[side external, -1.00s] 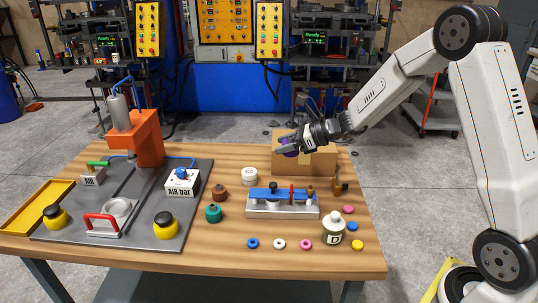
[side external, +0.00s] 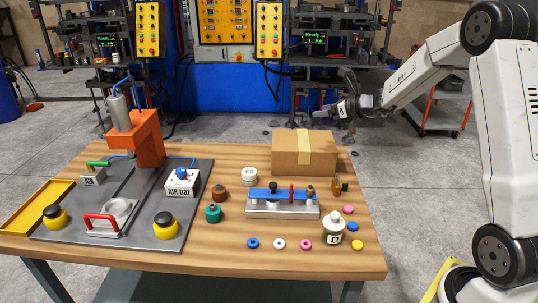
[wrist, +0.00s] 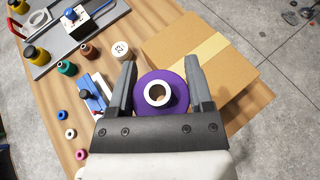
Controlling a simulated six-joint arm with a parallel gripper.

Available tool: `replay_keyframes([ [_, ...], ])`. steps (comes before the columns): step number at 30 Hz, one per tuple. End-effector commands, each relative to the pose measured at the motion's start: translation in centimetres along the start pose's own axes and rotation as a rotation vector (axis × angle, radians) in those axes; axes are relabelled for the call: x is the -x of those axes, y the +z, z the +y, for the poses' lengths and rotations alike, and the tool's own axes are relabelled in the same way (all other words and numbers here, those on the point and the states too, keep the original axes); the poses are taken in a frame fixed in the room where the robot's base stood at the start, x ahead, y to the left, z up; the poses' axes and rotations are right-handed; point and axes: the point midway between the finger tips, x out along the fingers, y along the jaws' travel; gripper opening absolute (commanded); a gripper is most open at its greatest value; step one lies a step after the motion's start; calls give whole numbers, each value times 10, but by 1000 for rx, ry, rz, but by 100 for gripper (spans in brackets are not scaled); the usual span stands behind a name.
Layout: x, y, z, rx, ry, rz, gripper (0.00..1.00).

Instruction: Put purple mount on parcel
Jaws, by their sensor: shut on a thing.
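The purple mount (wrist: 161,92) is a round purple piece with a pale ring and a hole in its middle. My gripper (wrist: 160,80) is shut on it, with one finger on each side. In the side view my gripper (side external: 326,112) is raised above and behind the parcel, toward its right; the mount is hard to make out there. The parcel (side external: 304,153) is a closed brown cardboard box with a tape strip, at the back right of the table. It also shows in the wrist view (wrist: 190,38), beyond the mount. The parcel's top is bare.
A blue-topped fixture (side external: 283,202) stands in front of the parcel, with a white round piece (side external: 249,176) to its left. A bottle (side external: 333,229) and several small coloured rings lie near the front right. An orange press (side external: 139,139) stands at the left.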

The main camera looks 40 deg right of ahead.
Motion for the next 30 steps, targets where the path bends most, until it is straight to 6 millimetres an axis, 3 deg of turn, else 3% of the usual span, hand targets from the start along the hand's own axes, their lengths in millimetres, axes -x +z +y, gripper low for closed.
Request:
replay_keyframes([
  [21, -84, -7, -41, 2, 3, 0, 0],
  [30, -116, -28, -54, 0, 2, 0, 0],
])
